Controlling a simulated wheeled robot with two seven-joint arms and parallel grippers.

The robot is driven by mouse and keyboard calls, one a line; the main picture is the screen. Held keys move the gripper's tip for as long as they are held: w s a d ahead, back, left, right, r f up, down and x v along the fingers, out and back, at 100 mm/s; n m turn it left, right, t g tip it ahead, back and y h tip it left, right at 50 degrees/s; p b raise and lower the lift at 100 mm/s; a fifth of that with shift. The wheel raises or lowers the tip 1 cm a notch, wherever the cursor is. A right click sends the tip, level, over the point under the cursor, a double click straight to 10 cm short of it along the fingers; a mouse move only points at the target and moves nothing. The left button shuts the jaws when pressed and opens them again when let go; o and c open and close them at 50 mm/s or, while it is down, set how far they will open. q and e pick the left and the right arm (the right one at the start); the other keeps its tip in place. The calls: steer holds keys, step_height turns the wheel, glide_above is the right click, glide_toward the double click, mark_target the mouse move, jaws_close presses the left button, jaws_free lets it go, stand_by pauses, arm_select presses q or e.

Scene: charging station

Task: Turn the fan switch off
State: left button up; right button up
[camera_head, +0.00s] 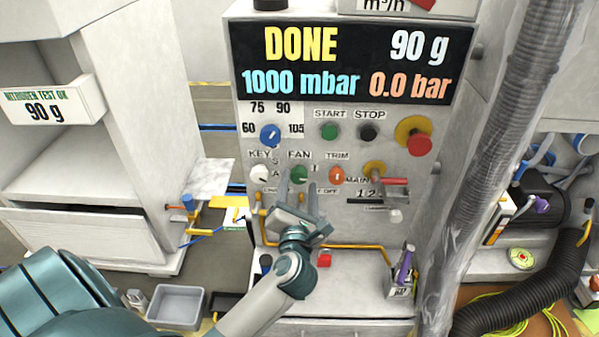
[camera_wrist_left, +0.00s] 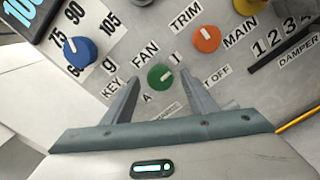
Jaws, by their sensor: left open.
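The fan switch (camera_head: 298,174) is a green knob below the FAN label on the grey control panel (camera_head: 270,215). It also shows in the left wrist view (camera_wrist_left: 161,77), with a light pointer mark across it. My left gripper (camera_head: 297,188) is open in front of the panel, just below the knob in the head view. In the left wrist view its two fingers (camera_wrist_left: 156,92) stand on either side of the green knob, apart from each other. I cannot tell whether the fingertips touch the panel. My right gripper does not show.
A white key knob (camera_head: 261,174) and an orange trim knob (camera_head: 337,174) flank the fan switch closely. A blue dial (camera_head: 270,135) sits above left. A red-handled main valve (camera_head: 390,182) is to the right. A ribbed hose (camera_head: 510,130) hangs further right.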

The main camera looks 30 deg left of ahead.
mark_target(299, 178)
arm_select(q)
steer(key=shift+p+x, duration=0.35)
steer(key=shift+x, duration=1.35)
steer(key=c, duration=1)
steer(key=shift+c, duration=0.2)
